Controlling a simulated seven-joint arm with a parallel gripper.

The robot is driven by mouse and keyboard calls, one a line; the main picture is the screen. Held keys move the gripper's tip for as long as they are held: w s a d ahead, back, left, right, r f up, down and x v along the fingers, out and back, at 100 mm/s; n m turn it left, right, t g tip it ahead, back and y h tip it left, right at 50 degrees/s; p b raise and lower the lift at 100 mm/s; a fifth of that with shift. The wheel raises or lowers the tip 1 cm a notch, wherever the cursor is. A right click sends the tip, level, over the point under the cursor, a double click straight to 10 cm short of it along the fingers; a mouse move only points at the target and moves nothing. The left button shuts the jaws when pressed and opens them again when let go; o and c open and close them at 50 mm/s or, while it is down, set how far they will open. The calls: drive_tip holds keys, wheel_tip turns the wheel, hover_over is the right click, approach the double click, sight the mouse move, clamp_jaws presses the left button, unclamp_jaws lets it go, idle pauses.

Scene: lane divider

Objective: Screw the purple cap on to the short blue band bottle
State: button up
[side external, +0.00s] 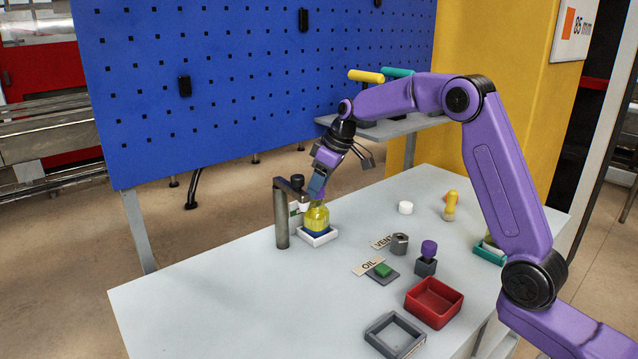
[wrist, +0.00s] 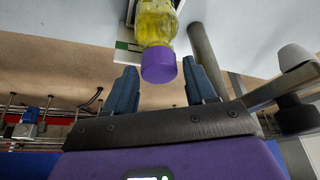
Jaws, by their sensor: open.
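The short bottle (side external: 317,217) has yellow contents and a blue band low on its body. It stands upright in a white square holder (side external: 322,239). In the wrist view the purple cap (wrist: 158,66) sits at the mouth of the yellow bottle (wrist: 156,22); I cannot tell how tight it is. My gripper (side external: 317,194) is just above the bottle in the side view, hiding its top and the cap. In the wrist view my gripper (wrist: 161,72) is open, with one blue finger on each side of the cap and visible gaps between.
A grey post (side external: 281,217) with a side arm stands close left of the bottle. To the right are a purple-topped piece (side external: 428,250), a green button (side external: 382,270), a red tray (side external: 434,302), a grey tray (side external: 395,337) and a white cap (side external: 405,208). The front left table is clear.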

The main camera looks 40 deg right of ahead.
drive_tip(key=shift+n, duration=0.6)
drive_tip(key=shift+y, duration=0.3)
drive_tip(key=shift+n+g, duration=0.4)
drive_tip(key=shift+n, duration=0.4)
drive_tip(key=c, duration=0.6)
drive_tip(key=shift+o, duration=0.2)
drive_tip(key=shift+m+t, duration=0.3)
drive_tip(key=shift+m, duration=0.5)
